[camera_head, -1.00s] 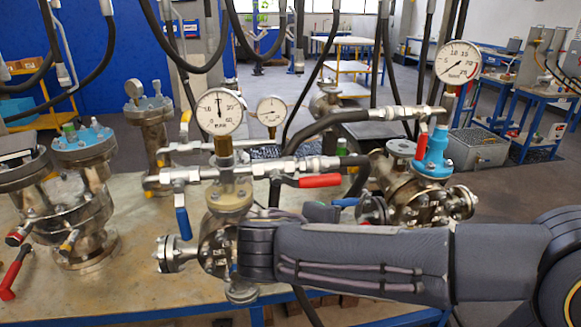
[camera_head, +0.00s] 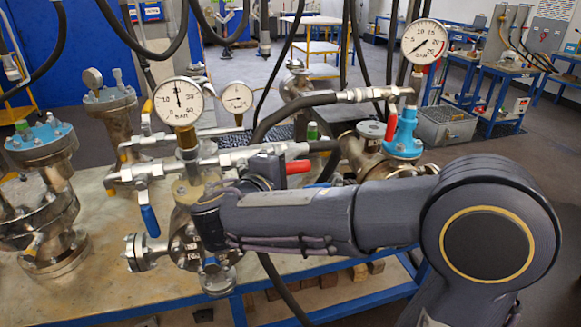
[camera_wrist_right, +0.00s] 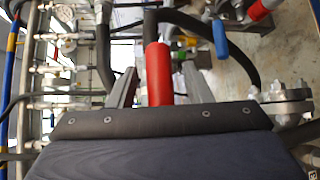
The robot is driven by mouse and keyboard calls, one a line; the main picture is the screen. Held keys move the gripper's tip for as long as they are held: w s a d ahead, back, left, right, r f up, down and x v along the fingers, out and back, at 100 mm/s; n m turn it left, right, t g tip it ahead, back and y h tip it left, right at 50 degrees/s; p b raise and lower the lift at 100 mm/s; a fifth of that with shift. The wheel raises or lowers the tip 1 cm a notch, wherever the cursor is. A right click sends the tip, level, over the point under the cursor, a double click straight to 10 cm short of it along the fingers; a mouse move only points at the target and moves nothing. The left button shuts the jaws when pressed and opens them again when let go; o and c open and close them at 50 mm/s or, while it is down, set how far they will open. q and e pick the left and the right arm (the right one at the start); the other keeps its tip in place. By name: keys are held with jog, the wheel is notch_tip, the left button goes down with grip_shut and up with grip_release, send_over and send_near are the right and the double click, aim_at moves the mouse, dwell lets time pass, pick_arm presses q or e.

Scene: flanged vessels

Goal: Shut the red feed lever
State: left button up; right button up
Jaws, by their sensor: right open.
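The red lever (camera_head: 299,166) sits on the horizontal metal pipe beneath the large left gauge. Its inner part is hidden behind my right gripper (camera_head: 266,167) in the head view. In the right wrist view, the red lever (camera_wrist_right: 158,75) points toward the palm. It lies between the two fingers of my right gripper (camera_wrist_right: 159,92), with a gap showing on each side. The gripper is open around the lever. My left gripper is in neither view.
A blue lever (camera_head: 149,220) hangs left of my right forearm. Gauges (camera_head: 179,101) rise behind the pipe. A blue-topped valve (camera_head: 402,135) stands to the right. A black hose (camera_head: 285,118) arches close behind the gripper. Flanged vessels (camera_head: 55,200) stand at the left.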

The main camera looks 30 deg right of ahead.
jog(key=shift+c, duration=0.5)
grip_shut()
jog(key=shift+f, duration=0.1)
jog(key=w+a+f+m+y+b, duration=0.2)
jog(key=a+f+m+y+b, duration=0.6)
jog(key=y+b, duration=0.5)
jog(key=shift+a+f+t+y+b, duration=0.25)
jog(key=shift+a+t+y+b, duration=0.1)
jog(key=shift+b, duration=0.2)
dwell(0.3)
